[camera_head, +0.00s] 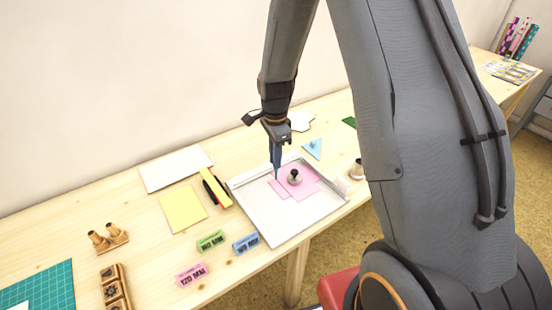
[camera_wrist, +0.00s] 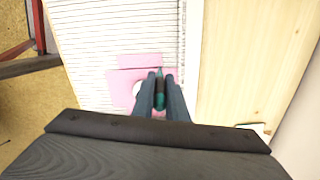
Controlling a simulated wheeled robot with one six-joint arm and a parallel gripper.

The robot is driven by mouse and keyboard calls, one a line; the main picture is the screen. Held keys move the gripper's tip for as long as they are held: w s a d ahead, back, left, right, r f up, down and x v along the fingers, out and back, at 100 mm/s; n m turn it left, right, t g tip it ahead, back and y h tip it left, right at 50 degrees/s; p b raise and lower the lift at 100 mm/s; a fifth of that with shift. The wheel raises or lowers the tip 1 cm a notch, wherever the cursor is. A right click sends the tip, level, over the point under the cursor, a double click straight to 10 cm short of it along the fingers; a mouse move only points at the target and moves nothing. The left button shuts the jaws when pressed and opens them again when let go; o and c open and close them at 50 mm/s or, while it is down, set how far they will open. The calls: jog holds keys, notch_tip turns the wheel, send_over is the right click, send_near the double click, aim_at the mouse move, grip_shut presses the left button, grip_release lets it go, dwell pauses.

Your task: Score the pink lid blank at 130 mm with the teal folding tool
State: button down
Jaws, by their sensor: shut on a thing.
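The pink lid blank (camera_head: 308,187) lies flat on a white scoring board (camera_head: 271,228), and both also show in the wrist view, the blank (camera_wrist: 140,61) and the board (camera_wrist: 95,30). A round weight with a black knob (camera_head: 295,177) sits on the blank. My gripper (camera_head: 276,160) is over the left part of the blank, its fingers pointing down. It is shut on the teal folding tool (camera_wrist: 160,98), whose tip points toward the blank's edge in the wrist view. Whether the tip touches the paper I cannot tell. The fingers partly hide the blank and weight in the wrist view.
Left of the board lie a yellow sheet (camera_head: 183,209), a white sheet (camera_head: 176,168) and a yellow-and-black item (camera_head: 216,188). Green (camera_head: 211,241), blue (camera_head: 246,243) and pink (camera_head: 191,274) labelled blocks stand in front. A blue triangle (camera_head: 313,148) lies behind the board.

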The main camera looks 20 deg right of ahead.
jog(key=shift+r+p, duration=1.7)
jog(key=shift+r, duration=0.8)
